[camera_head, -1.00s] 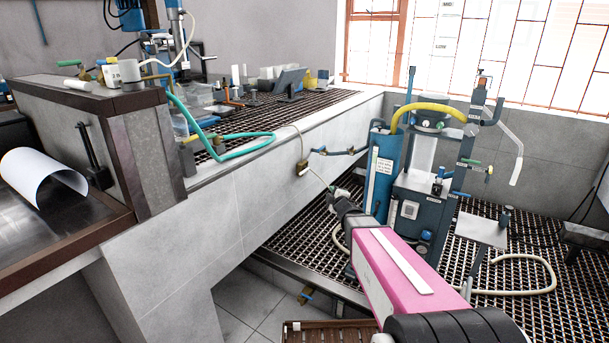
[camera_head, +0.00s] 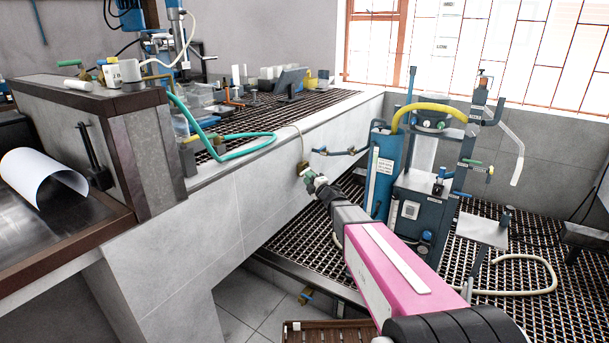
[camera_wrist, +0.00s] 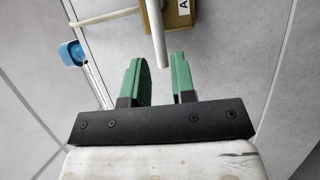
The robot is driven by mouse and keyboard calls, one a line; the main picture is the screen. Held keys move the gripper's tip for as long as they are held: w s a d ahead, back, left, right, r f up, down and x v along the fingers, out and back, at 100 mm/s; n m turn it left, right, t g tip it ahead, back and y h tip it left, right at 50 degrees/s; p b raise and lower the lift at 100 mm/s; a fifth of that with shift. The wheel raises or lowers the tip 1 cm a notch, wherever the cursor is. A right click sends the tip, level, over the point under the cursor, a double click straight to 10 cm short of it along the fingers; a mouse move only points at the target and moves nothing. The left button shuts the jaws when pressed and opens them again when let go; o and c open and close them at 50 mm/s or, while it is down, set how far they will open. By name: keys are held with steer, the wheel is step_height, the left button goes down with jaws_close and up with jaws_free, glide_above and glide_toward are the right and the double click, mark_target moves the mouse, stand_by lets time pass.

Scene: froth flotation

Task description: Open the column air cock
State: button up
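The likely column air cock is a brass body (camera_head: 303,168) on the tiled wall below the bench, with a pale hose rising from it. In the wrist view a brass block (camera_wrist: 180,14) carries a white label, cut off after a letter "A". A pale round bar (camera_wrist: 158,38) runs down past the block, its end near the gap between my fingertips; I cannot tell whether it is a lever or a hose. My gripper (camera_head: 315,183) is just below and right of the brass body. The wrist view shows its green fingers (camera_wrist: 161,78) apart with nothing clamped between them.
A blue-handled fitting (camera_head: 340,152) is on the wall to the right; a blue end also shows in the wrist view (camera_wrist: 71,53). The blue column rig (camera_head: 382,170) stands right of my arm on a grated floor.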

mark_target(306, 166)
steer(key=x, duration=0.3)
steer(key=shift+w+a+r, duration=0.1)
steer(key=shift+w+a, duration=0.05)
steer(key=shift+w, duration=0.15)
jaws_close()
steer(key=shift+r+m, duration=0.15)
steer(key=shift+m, duration=0.15)
steer(key=shift+r+m+g+h, duration=0.3)
steer(key=shift+r+m+h, duration=0.3)
steer(key=shift+m, duration=0.6)
steer(key=shift+w+d+r+m+g+h, duration=0.15)
steer(key=shift+r+m+g+h, duration=0.2)
steer(key=shift+m, duration=0.65)
steer(key=shift+w+d+r+m+g+h, duration=0.15)
steer(key=shift+r+m+g, duration=0.3)
steer(key=shift+m, duration=0.55)
steer(key=shift+w, duration=0.1)
